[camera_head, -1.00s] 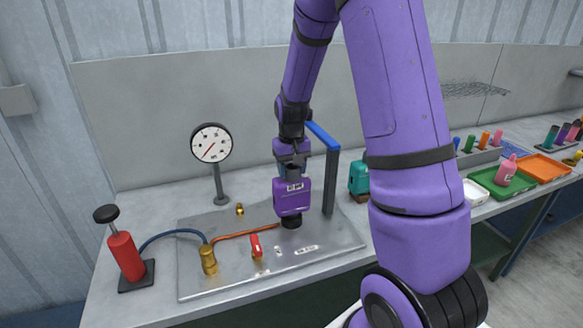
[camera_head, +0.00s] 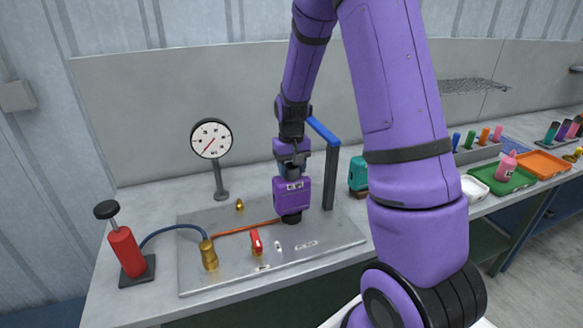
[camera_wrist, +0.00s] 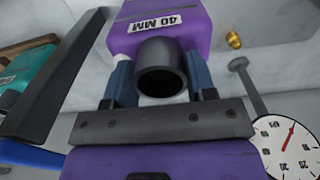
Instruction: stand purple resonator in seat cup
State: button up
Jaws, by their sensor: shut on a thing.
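The purple resonator (camera_head: 291,194) stands upright at the dark seat cup (camera_head: 291,218) on the metal plate. Its lower end meets the cup; how deep it sits is hard to tell. My gripper (camera_head: 292,166) is above it, shut on its dark upper pipe. In the wrist view the purple resonator (camera_wrist: 205,22) shows a "40 MM" label, and its open dark pipe (camera_wrist: 161,72) lies between the blue fingers of my gripper (camera_wrist: 158,82). The cup is hidden in the wrist view.
A dark post (camera_head: 330,182) with a blue top arm (camera_head: 322,131) stands close right of the resonator. A gauge (camera_head: 211,139), red valve handle (camera_head: 257,242), brass fitting (camera_head: 208,255) and red pump (camera_head: 126,252) are to the left. A teal muffler (camera_head: 358,174) is behind my arm.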

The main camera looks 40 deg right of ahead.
jog(key=o, duration=1)
jog(key=shift+c, duration=0.2)
notch_tip(320, 180, up, 11)
jog(key=shift+a, duration=0.1)
jog(key=s+a+r+n+t, duration=0.25)
jog(key=s+a+r, duration=0.55)
jog(key=s+r, duration=0.4)
jog(key=s+a+r+t, duration=0.1)
jog(key=s+a, duration=0.1)
jog(key=s, duration=0.5)
jog(key=s+a+r+t, duration=0.1)
jog(key=s+a, duration=0.2)
jog(key=s, duration=0.4)
jog(key=shift+s+r+n+t, duration=0.25)
jog(key=shift+n+t, duration=0.1)
